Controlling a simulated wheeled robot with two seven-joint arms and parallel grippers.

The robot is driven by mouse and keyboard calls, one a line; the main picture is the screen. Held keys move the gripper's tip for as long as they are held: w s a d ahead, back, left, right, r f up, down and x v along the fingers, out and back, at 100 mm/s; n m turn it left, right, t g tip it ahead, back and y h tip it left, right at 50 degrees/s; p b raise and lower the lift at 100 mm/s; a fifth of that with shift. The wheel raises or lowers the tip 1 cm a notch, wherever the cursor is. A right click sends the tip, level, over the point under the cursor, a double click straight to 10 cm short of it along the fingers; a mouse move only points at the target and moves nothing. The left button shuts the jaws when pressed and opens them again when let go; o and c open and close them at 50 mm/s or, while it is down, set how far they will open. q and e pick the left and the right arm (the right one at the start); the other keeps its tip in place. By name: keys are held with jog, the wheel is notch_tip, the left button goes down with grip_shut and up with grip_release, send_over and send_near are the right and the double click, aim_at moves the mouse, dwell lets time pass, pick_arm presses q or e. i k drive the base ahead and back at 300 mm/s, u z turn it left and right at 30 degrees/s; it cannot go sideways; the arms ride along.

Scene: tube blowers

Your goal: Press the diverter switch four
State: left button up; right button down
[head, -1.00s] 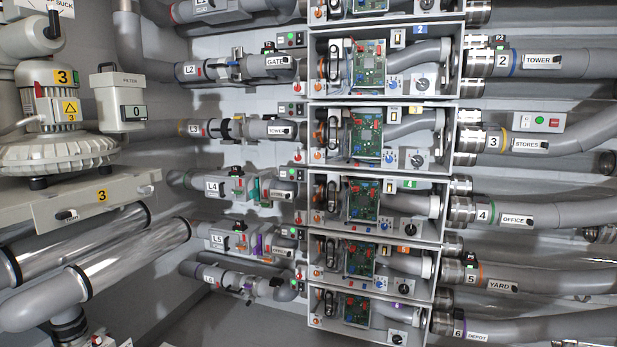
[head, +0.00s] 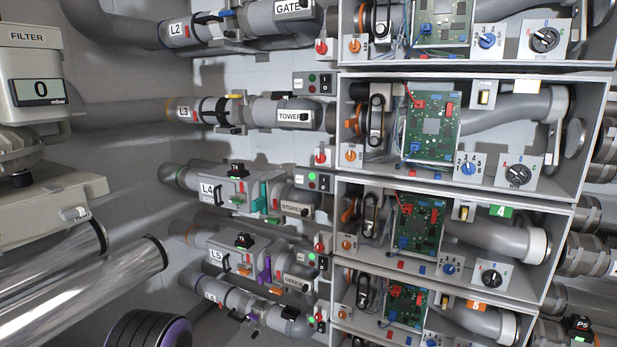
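The open box with the green 4 tag (head: 501,211) is in the right half of the head view, one below the box with the TOWER pipe beside it. A small upright plate with a pale rocker switch (head: 464,211) sits just left of that tag. Below it are a blue numbered knob (head: 449,268) and a black A-B-C dial (head: 491,278). A panel with a lit green light and a black rocker (head: 324,182) is left of the box, by the L4 pipe (head: 208,189). I cannot tell which of these is the diverter switch. Neither gripper is in view.
Similar boxes stand directly above and below, with green circuit boards (head: 417,224) and thick grey pipes (head: 505,240) inside. A filter unit (head: 35,80) reading 0 is at left. A dark ribbed ring with a purple edge (head: 148,332) shows at the bottom.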

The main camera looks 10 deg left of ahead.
aim_at(324, 181)
jog(key=u, duration=0.5)
jog(key=i, duration=1.25)
jog(key=u, duration=0.55)
